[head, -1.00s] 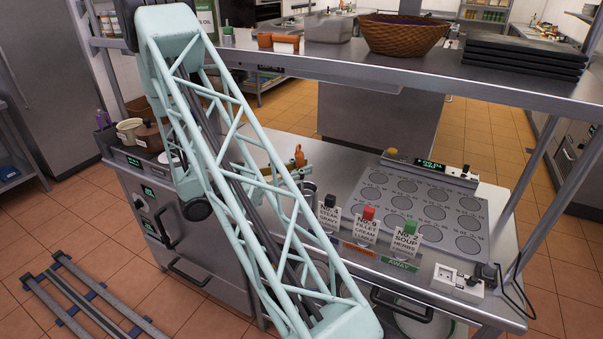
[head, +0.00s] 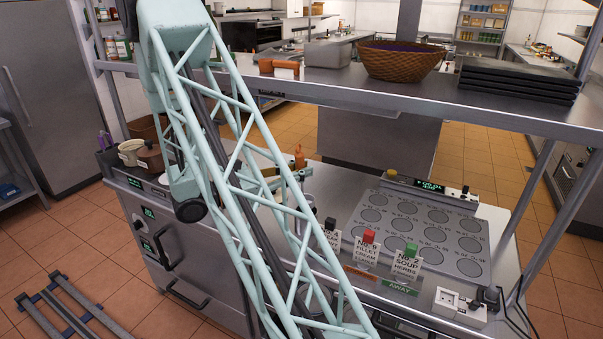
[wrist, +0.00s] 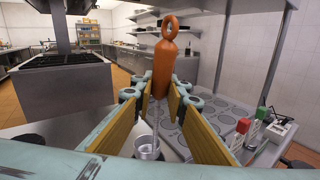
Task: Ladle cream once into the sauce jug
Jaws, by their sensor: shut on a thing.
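My gripper (wrist: 152,100) is shut on the orange handle (wrist: 174,65) of the ladle, which stands upright with a ring at its top. A thin metal rod runs down from the handle between the wooden finger pads. A small steel cup (wrist: 148,148) shows below it; whether this is the ladle's bowl or the jug, I cannot tell. In the head view the orange handle (head: 299,157) rises above the counter behind my lattice arm. A cream-coloured pot (head: 130,152) and a brown pot (head: 150,157) stand at the counter's left end. I cannot make out the cream or clearly identify the sauce jug.
Ticket holders with black, red (head: 368,237) and green tops stand along the counter's front. A plate with round marked spots (head: 420,230) lies to the right. An overhead shelf (head: 480,98) carries a basket (head: 400,60) and black trays. A socket box (head: 460,305) sits at front right.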

